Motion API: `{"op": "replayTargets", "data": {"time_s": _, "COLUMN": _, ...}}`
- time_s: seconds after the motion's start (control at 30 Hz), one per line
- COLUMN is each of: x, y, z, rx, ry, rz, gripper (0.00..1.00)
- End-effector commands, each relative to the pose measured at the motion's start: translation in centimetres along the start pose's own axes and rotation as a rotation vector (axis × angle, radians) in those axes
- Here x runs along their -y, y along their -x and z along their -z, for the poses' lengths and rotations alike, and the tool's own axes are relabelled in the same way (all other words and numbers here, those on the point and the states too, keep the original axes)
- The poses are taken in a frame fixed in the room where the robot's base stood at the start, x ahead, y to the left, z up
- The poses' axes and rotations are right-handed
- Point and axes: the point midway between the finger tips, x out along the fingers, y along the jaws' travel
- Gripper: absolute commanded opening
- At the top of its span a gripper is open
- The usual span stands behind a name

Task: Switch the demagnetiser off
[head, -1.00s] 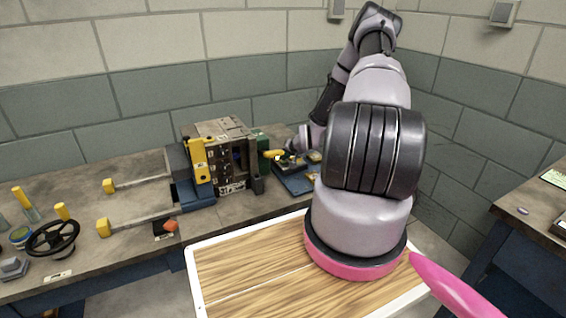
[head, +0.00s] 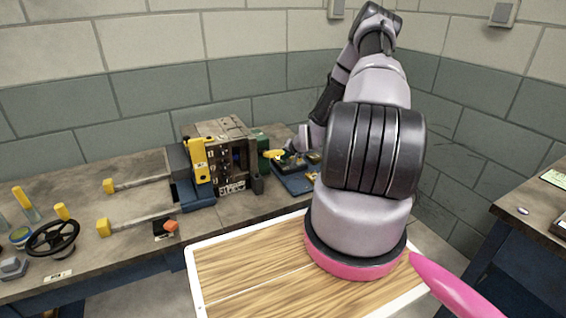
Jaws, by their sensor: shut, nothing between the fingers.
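A low blue unit (head: 296,184) with a dark top stands at the back of the bench, right of the mould block. It seems to be the demagnetiser; no label on it is readable. A yellow piece (head: 273,153) shows at its left rear.
A large mould block (head: 222,158) with a yellow clamp stands just left. Two yellow-tipped bars, a black handwheel (head: 53,238) and a black plate with an orange piece (head: 170,226) lie further left. A wooden-topped tray (head: 240,275) is in front. Another bench stands right.

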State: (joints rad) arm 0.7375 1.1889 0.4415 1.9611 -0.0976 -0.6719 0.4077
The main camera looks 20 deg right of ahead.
Motion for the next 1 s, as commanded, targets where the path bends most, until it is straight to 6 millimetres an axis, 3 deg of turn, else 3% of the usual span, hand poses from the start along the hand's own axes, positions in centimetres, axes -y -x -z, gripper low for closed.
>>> {"op": "replayTargets", "data": {"time_s": 1.0, "x": -0.37, "y": -0.52, "z": -0.39, "rx": 0.0, "ry": 0.0, "rz": 0.0, "gripper": 0.0}}
